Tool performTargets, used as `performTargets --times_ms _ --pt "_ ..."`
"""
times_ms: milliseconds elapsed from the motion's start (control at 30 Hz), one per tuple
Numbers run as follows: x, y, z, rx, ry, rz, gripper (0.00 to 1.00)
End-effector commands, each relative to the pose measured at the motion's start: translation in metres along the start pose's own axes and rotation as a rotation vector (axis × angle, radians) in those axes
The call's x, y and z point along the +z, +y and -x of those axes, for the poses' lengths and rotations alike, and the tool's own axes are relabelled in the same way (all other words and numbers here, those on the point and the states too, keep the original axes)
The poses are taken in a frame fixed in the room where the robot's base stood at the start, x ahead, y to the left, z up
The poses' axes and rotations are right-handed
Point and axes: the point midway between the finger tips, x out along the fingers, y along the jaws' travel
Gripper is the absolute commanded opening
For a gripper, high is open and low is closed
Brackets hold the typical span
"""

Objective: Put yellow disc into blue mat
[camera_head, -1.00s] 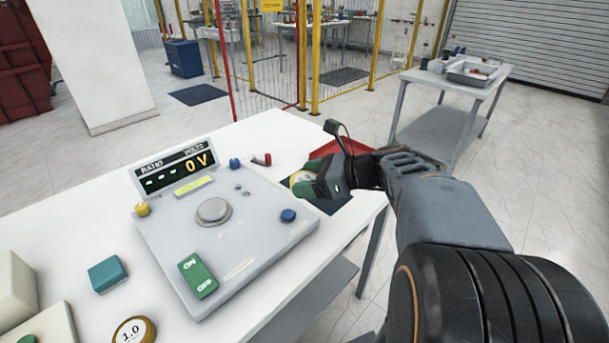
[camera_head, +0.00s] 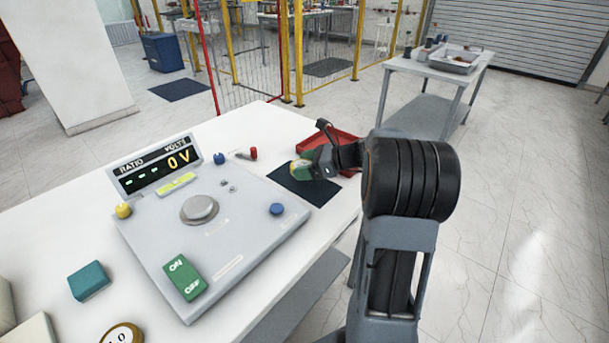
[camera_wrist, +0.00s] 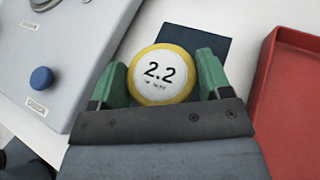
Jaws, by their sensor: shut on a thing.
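The yellow disc (camera_wrist: 160,73) has a yellow rim and a white face marked 2.2. My gripper (camera_wrist: 161,82) has green fingers, shut on the disc from both sides in the wrist view. In the head view the disc (camera_head: 301,169) and my gripper (camera_head: 303,168) are at the right end of the table, over or near the dark blue mat (camera_head: 310,191). In the wrist view the mat (camera_wrist: 197,44) shows beyond and to the right of the disc. The disc hides part of it. I cannot tell how high the disc is above the mat.
A grey test panel (camera_head: 232,251) with knobs and a 0 V display lies left of the mat. A red tray (camera_head: 346,139) stands just behind and right of my gripper.

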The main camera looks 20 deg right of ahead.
Motion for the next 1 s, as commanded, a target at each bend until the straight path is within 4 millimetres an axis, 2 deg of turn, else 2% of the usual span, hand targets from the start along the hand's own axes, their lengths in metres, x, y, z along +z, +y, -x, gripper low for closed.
performTargets --times_ms 167,400,800,833,1000 --pt "-0.007 -0.006 -0.003 -0.001 -0.001 -0.002 0.39" --pt "-0.034 -0.006 -0.014 0.000 -0.002 -0.002 0.39" --pt "-0.037 -0.006 -0.015 -0.001 -0.001 -0.001 0.39" --pt "-0.038 -0.006 -0.016 0.000 0.000 -0.001 0.72" --pt "-0.037 -0.006 -0.015 -0.001 0.000 -0.001 0.88"
